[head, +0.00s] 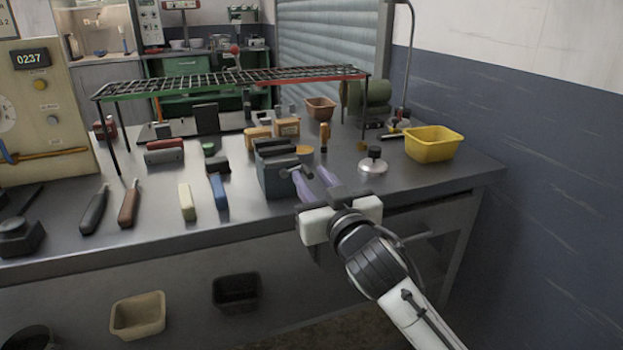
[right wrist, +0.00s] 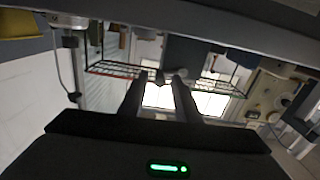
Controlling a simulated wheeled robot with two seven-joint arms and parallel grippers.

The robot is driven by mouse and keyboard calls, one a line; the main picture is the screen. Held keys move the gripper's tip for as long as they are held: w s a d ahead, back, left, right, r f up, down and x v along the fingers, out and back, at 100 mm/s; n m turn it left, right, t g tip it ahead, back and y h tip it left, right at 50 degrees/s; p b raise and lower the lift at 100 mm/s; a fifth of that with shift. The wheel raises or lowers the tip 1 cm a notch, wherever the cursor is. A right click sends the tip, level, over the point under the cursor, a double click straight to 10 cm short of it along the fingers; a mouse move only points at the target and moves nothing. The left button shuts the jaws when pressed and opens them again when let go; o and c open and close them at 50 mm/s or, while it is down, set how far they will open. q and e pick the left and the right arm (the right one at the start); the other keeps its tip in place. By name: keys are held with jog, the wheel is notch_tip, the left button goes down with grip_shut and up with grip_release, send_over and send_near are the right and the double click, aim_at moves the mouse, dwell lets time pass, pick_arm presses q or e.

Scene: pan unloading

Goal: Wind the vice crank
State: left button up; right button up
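The grey vice (head: 275,172) stands at the front edge of the metal bench in the head view. Its crank (head: 292,171) is a small metal bar on the side facing my right gripper. My right gripper (head: 311,174) has two purple-grey fingers spread apart, with their tips close to the crank. In the right wrist view the fingers (right wrist: 159,84) are also apart, and a small dark part that looks like the crank (right wrist: 160,76) shows between the tips. Contact cannot be told. My left gripper is out of view.
The bench (head: 340,190) holds a wire rack (head: 235,78) at the back and a yellow bin (head: 433,143) at right. A round metal piece with a black knob (head: 373,163) stands right of the vice. Several handled tools, including a blue one (head: 219,192), lie to the left.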

jog(key=shift+w+a, duration=0.15)
jog(key=shift+w, duration=0.3)
jog(key=c, duration=0.7)
grip_shut()
jog(key=shift+r, duration=0.1)
